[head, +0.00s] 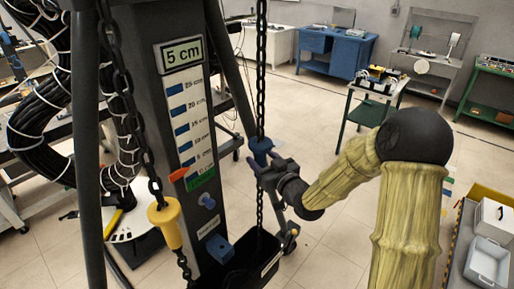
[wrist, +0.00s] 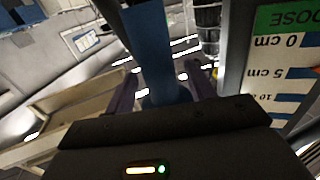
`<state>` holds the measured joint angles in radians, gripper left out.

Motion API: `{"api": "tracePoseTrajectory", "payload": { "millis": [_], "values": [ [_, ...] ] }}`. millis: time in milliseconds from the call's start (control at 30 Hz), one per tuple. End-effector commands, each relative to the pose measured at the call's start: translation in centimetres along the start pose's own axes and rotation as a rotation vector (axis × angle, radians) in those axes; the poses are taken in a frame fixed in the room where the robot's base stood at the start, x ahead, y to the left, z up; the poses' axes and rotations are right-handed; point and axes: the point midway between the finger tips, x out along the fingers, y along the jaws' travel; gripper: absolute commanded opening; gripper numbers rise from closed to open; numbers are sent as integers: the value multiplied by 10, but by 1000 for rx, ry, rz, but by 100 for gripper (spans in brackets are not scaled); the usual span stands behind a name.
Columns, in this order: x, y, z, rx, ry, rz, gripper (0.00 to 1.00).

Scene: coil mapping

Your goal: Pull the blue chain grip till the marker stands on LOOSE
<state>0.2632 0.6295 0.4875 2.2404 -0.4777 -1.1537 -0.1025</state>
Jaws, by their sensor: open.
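In the wrist view the blue grip (wrist: 152,45) stands between my two fingers. My gripper (head: 262,168) is open around its lower part; I cannot tell whether a finger touches it. The orange-red marker (head: 179,174) is at the low end of the white scale (head: 188,120), near 0 cm and beside the green LOOSE band (head: 201,181). The green band also shows upside down in the wrist view (wrist: 287,22). A sign (head: 181,54) on the post reads 5 cm.
A yellow grip (head: 165,222) hangs on the left-hand chain. A dark bin (head: 240,262) stands below the blue grip. A black cable coil (head: 62,155) is at the left. A small green-legged table (head: 372,92) stands behind my arm, with open floor between.

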Motion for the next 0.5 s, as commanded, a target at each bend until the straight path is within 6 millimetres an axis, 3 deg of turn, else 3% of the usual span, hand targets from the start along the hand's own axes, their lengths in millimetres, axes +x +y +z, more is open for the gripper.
{"api": "tracePoseTrajectory", "payload": {
  "millis": [200, 500],
  "values": [
    [28, 0, -2, 2, 0, 0, 55],
    [35, 0, 0, 0, -1, 0, 55]
  ]
}}
